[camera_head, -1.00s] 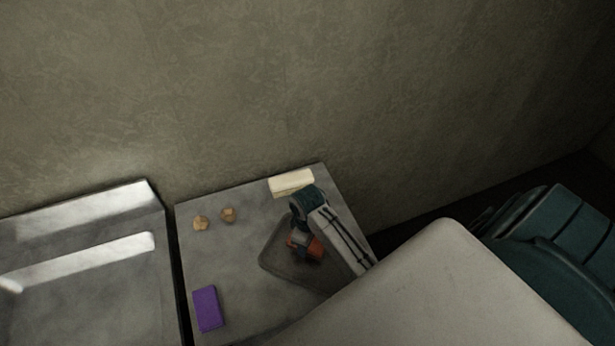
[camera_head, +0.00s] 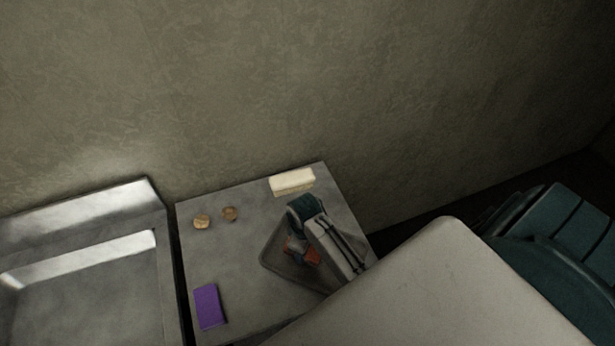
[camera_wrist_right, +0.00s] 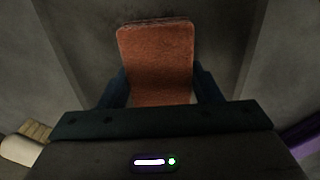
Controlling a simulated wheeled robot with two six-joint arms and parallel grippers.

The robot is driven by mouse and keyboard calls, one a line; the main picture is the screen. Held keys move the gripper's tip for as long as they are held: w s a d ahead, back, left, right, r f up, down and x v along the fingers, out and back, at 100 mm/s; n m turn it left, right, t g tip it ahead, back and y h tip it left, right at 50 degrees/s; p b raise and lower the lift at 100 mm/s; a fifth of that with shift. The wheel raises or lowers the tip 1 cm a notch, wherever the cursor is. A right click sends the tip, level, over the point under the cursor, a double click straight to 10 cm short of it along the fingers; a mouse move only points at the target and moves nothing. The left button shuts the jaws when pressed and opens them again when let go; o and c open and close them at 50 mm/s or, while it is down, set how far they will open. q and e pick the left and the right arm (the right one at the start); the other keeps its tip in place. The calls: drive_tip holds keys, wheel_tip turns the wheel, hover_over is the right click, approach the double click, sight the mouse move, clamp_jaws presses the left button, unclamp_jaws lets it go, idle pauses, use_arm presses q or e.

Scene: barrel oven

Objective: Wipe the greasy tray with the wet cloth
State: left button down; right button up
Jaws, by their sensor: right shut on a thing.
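The dark grey tray (camera_head: 275,262) lies on the grey counter in the head view, partly hidden by my right arm. An orange-brown cloth (camera_wrist_right: 156,60) is between the fingers of my right gripper in the right wrist view, and a bit of it (camera_head: 313,255) shows in the head view over the tray. My right gripper (camera_head: 297,246) is shut on the cloth, pointing down inside the tray's outline. Whether the cloth touches the tray floor I cannot tell. The tray's walls run on both sides of the cloth in the right wrist view. My left gripper is not in view.
A purple block (camera_head: 208,306) lies on the counter (camera_head: 240,285) left of the tray. A cream block (camera_head: 292,181) lies at the back edge by the wall. A metal basin (camera_head: 90,295) stands left across a gap.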

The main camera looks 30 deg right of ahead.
sight(311, 256)
drive_tip(key=shift+s+a, duration=0.4)
drive_tip(key=shift+a, duration=0.25)
drive_tip(key=shift+f, duration=0.1)
drive_tip(key=shift+d, duration=0.1)
drive_tip(key=shift+w+d+f, duration=0.1)
drive_tip(key=shift+w+d, duration=0.3)
drive_tip(key=shift+d, duration=0.35)
drive_tip(key=shift+w+d+f, duration=0.1)
drive_tip(key=shift+w+d, duration=0.25)
drive_tip(key=shift+d, duration=0.4)
drive_tip(key=shift+s+d, duration=0.35)
drive_tip(key=shift+s, duration=0.25)
drive_tip(key=shift+s+d, duration=0.3)
drive_tip(key=shift+s, duration=0.3)
drive_tip(key=shift+s+a, duration=0.4)
drive_tip(key=shift+a, duration=0.3)
drive_tip(key=shift+s+a, duration=0.35)
drive_tip(key=shift+a, duration=0.3)
drive_tip(key=shift+s+a+r, duration=0.1)
drive_tip(key=shift+a+r, duration=0.1)
drive_tip(key=shift+a, duration=0.1)
drive_tip(key=shift+w+d+r, duration=0.1)
drive_tip(key=shift+w+d, duration=0.45)
drive_tip(key=shift+d, duration=0.3)
drive_tip(key=shift+w+d+r, duration=0.1)
drive_tip(key=shift+w+d, duration=0.45)
drive_tip(key=shift+d, duration=0.3)
